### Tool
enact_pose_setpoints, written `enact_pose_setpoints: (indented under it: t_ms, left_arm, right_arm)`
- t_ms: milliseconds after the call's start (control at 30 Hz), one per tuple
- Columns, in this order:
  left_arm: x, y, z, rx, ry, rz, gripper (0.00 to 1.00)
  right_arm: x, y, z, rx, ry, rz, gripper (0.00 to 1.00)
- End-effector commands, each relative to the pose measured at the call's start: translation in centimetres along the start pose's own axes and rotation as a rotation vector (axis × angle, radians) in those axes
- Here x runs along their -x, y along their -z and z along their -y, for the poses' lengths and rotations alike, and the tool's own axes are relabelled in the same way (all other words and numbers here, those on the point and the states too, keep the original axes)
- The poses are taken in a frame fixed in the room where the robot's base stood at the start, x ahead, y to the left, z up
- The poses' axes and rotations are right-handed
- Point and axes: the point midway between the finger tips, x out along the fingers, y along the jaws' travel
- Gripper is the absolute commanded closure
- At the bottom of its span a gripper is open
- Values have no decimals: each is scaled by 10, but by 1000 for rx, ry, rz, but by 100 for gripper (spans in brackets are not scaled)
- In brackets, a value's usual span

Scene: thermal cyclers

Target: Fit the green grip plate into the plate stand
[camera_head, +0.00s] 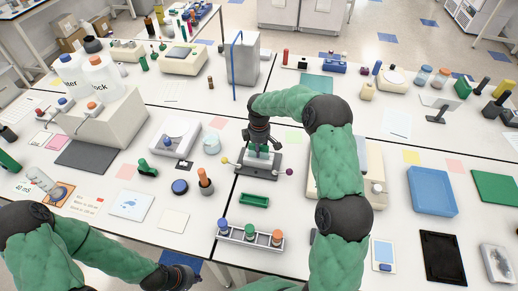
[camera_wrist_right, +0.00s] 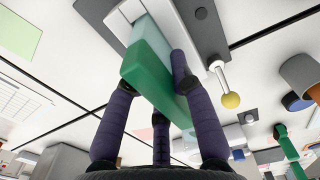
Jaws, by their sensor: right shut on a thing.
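The green grip plate (camera_wrist_right: 148,72) is between the purple fingers of my right gripper (camera_wrist_right: 150,85) in the right wrist view. Its green handle faces the camera and a pale, translucent part extends beyond it toward the stand. The plate stand (camera_head: 250,173) has a dark grey base with ball-ended rods, one yellow and one pink. It also shows in the right wrist view (camera_wrist_right: 205,25). In the head view my right gripper (camera_head: 260,147) is over the stand, shut on the plate. I cannot tell how deep the plate sits. My left gripper (camera_head: 188,277) is at the bottom edge, its fingers unclear.
A small green tray (camera_head: 255,199) and a rack of colour-capped bottles (camera_head: 250,238) stand in front of the stand. A white scale-like device (camera_head: 174,138) is to the left. A beige device (camera_head: 325,185) is right behind my right arm. A blue tray (camera_head: 432,190) lies farther right.

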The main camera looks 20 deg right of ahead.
Motion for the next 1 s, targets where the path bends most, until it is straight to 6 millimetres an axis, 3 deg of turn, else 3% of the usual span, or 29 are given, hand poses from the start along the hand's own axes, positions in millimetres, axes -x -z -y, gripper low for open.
enact_pose_setpoints:
  t_ms: [333,367,433,800,1000]
  left_arm:
    - [-4,0,2,0,0,0,100]
    - [-4,0,1,0,0,0,100]
    - [-4,0,1,0,0,0,100]
    - [-4,0,1,0,0,0,100]
    - [-4,0,1,0,0,0,100]
  right_arm:
    - [-8,0,0,0,0,0,100]
    - [-7,0,0,0,-1,0,68]
    - [-7,0,0,0,-1,0,49]
    - [-5,0,0,0,0,0,49]
    - [18,0,-1,0,-3,-2,49]
